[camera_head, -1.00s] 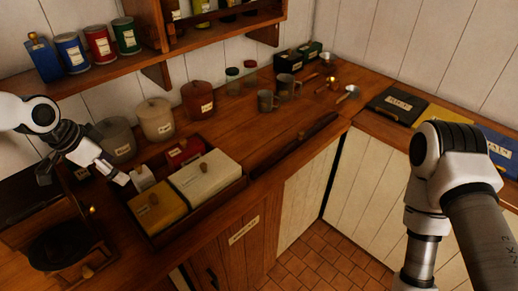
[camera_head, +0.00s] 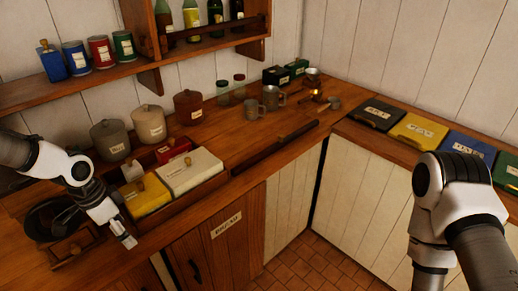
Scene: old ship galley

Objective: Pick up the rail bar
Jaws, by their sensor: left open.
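A long dark wooden bar (camera_head: 275,148), which looks like the rail bar, lies along the front edge of the counter, right of the canister tray. It is fully visible and nothing touches it. My left gripper (camera_head: 127,241) reaches in from the left and points down at the counter's front edge, in front of the yellow box. It is open and empty, well left of the bar. My right arm (camera_head: 455,190) shows at the right, but its gripper is out of view.
A wooden tray (camera_head: 205,188) holds yellow, white and red boxes just right of my left gripper. A dark round bowl-like thing (camera_head: 50,218) stands left of it. Canisters (camera_head: 150,124) and metal mugs (camera_head: 272,97) stand behind. A wall shelf (camera_head: 90,80) hangs above.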

